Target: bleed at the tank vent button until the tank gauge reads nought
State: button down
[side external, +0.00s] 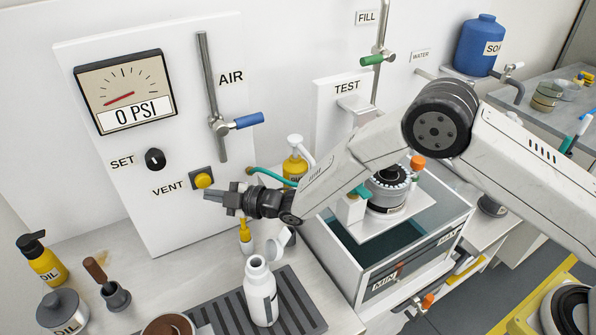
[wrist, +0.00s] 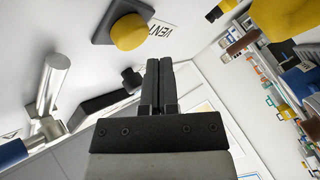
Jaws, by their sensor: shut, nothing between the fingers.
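The yellow vent button (side external: 203,180) sits on a dark square plate on the white panel, beside the word VENT. It also shows in the wrist view (wrist: 129,32), above and left of my fingers. The gauge (side external: 125,92) on the panel reads 0 PSI, and its red needle lies at the lower left of the dial. My gripper (side external: 232,197) is shut and empty. In the side view its fingertips appear just right of and below the button. In the wrist view the closed fingers (wrist: 159,65) are apart from the button.
A blue-handled AIR valve (side external: 236,124) and a black SET knob (side external: 155,159) are on the panel. Below my gripper stand a white bottle (side external: 261,290) and a small yellow bottle (side external: 246,236). A water tank (side external: 375,278) stands under my arm. Oil containers (side external: 42,260) stand at the left.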

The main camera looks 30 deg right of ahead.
jog(key=shift+s, duration=2.15)
jog(key=s+d+r+m+t+h, duration=0.3)
jog(key=d+r+m+h, duration=0.1)
jog(key=d+r+m, duration=0.65)
jog(key=s+d+r+m+t+h, duration=0.2)
jog(key=d+r+m+h, duration=0.1)
jog(key=d+r+m, duration=0.8)
jog(key=s+d+f+n+g+h, duration=0.1)
jog(key=s+d+f+g+h, duration=0.1)
jog(key=s+d+f+g, duration=0.5)
jog(key=s+d+f+n+g+h, duration=0.1)
jog(key=s+d+f+g+h, duration=0.2)
jog(key=s+d+f+g, duration=0.4)
jog(key=s+f, duration=0.2)
jog(key=s, duration=0.3)
jog(key=shift+s+d+f, duration=0.25)
jog(key=shift+s+d, duration=0.1)
jog(key=shift+s, duration=0.05)
jog(key=shift+n, duration=0.25)
